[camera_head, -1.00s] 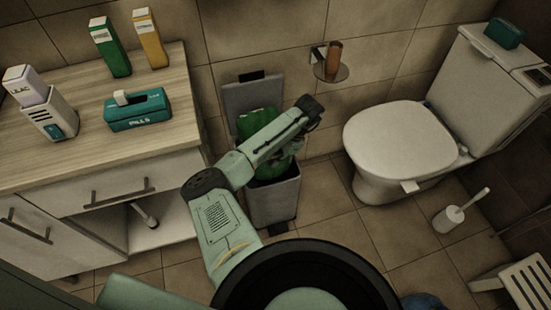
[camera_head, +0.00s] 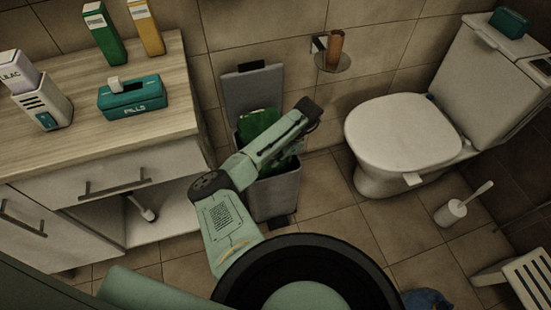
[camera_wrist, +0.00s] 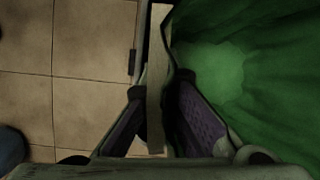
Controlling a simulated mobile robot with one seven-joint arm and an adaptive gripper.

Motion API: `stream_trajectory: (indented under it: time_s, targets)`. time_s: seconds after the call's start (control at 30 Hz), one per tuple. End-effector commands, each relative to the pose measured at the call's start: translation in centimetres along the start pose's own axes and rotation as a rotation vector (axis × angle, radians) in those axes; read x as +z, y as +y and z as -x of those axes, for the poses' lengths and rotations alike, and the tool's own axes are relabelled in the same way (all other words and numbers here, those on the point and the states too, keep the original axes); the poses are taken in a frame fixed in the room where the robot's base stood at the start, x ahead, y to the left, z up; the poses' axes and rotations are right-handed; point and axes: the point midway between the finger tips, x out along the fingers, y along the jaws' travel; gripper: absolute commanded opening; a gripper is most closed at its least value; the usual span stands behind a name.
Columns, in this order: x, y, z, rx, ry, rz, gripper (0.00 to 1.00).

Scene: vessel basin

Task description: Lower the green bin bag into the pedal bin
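The green bin bag (camera_head: 260,124) sits in the grey pedal bin (camera_head: 274,195), its top showing around the bin's mouth. The bin's lid (camera_head: 252,90) stands up against the wall. My gripper (camera_head: 306,106) is over the bin's right side and partly hides bag and bin. In the wrist view, my gripper's fingers (camera_wrist: 160,88) lie either side of a pale strip, which looks like the bin's rim (camera_wrist: 155,110). The bag (camera_wrist: 245,60) fills the right, close against the right finger. I cannot tell whether the fingers pinch its edge.
A wooden-topped cabinet (camera_head: 150,70) with a teal pills box (camera_head: 132,98) stands left of the bin. The toilet (camera_head: 400,135) is on the right, and a paper-roll holder (camera_head: 332,62) is on the wall. Floor is free between bin and toilet brush (camera_head: 456,209).

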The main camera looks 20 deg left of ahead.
Motion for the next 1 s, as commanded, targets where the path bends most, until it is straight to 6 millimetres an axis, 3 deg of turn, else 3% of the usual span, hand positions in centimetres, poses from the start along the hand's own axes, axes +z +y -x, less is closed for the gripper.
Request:
stream_trajectory:
  time_s: [1.0]
  targets:
    - [-2.0, 0.3, -4.8, 0.000, 0.000, 0.001, 0.00]
